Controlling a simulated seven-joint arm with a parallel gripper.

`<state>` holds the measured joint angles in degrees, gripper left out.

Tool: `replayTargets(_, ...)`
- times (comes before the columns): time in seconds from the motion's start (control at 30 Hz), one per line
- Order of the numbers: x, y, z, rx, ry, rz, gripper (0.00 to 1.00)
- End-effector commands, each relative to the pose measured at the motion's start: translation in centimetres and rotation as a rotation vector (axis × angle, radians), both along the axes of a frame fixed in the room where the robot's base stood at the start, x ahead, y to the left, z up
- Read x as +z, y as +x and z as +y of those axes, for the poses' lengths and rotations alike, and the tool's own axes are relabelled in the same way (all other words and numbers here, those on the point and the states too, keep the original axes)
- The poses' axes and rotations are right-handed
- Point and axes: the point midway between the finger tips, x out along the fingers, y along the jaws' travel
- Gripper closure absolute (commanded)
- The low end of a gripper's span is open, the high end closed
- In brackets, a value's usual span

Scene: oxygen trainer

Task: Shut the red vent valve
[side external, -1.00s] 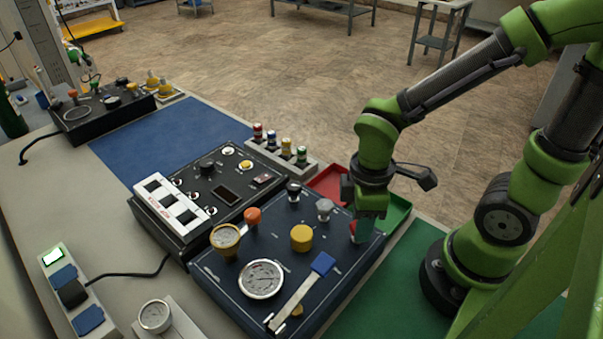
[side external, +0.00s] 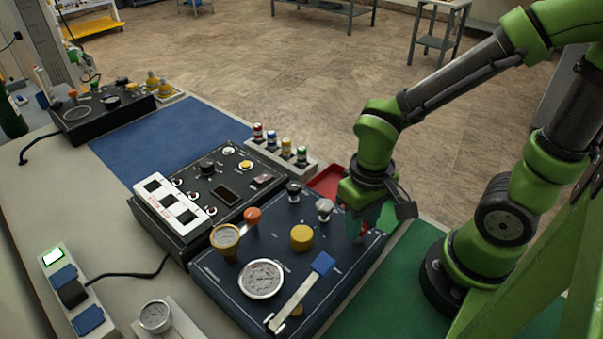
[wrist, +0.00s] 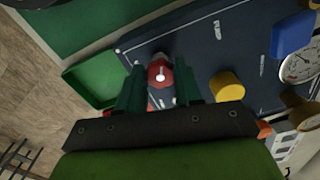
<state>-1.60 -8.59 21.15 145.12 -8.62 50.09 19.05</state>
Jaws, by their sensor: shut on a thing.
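The red vent valve (wrist: 160,72) is a red knob with a pale centre at the corner of the dark blue trainer panel (wrist: 205,45). My gripper (wrist: 159,88) is over it in the wrist view, with a green finger on either side, shut on the knob. In the side external view my gripper (side external: 362,228) points down at the panel's right corner (side external: 340,262). There the fingers hide most of the red knob, and only a bit of red shows.
A yellow knob (side external: 302,238), a grey knob (side external: 324,208), a gauge (side external: 261,279) and a blue-ended lever (side external: 322,264) stand on the same panel. A red tray (side external: 328,181) and a green tray (wrist: 92,82) lie beside it. A black control box (side external: 215,185) is to the left.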

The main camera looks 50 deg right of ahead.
Motion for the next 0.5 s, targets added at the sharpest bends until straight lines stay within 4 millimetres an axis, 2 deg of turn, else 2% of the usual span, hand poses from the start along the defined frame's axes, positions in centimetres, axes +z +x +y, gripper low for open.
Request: replayTargets(0.5, 0.12, 0.16, 0.14, -0.494, 0.001, -0.003, 0.96)
